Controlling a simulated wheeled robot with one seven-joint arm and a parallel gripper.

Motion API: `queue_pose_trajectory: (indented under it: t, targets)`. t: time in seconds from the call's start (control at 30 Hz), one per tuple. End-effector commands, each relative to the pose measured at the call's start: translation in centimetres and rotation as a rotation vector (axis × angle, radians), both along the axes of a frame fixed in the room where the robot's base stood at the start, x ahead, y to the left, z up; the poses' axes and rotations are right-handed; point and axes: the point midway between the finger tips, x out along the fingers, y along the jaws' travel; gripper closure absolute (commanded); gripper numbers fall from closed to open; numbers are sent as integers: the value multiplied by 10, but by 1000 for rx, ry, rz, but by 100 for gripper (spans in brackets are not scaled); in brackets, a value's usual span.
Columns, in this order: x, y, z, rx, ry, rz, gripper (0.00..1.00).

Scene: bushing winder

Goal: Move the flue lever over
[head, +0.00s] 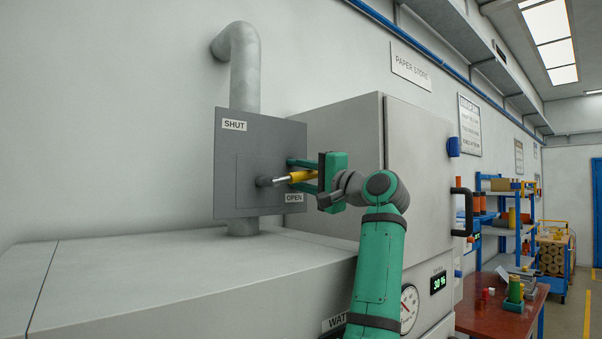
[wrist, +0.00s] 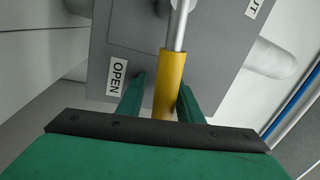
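The flue lever (head: 302,176) is a metal rod with a yellow grip, on a pivot at the middle of the grey flue box (head: 230,196). It points right, a little above the OPEN label (head: 294,198). The SHUT label (head: 234,125) is at the box's upper left. My gripper (head: 290,175) is open, with one finger above and one below the yellow grip. In the wrist view the yellow grip (wrist: 170,85) lies between the fingers, close to the right one, with a gap to the left one. The grip's near end is hidden behind the gripper body.
A grey flue pipe (head: 245,75) rises from the box. A broad grey housing (head: 150,280) lies below, and a tall grey cabinet (head: 415,150) with a black handle (head: 462,212) stands behind my arm. A red table (head: 495,315) and shelves are farther right.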

Motion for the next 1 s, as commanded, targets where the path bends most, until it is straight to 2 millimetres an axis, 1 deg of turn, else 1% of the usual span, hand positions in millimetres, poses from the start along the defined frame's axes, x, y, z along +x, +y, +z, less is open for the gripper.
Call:
queue_pose_trajectory:
  t: [0.3, 0.43, 0.57, 0.8, 1.0]
  targets:
    - [0, -7, 2, 5, -5, -10, 62]
    - [-5, -14, 0, 5, -5, -12, 62]
    - [-18, -28, -3, 5, -7, -13, 62]
    - [-49, -60, -13, 5, -5, -12, 62]
    - [-67, -78, -17, 5, -4, -12, 62]
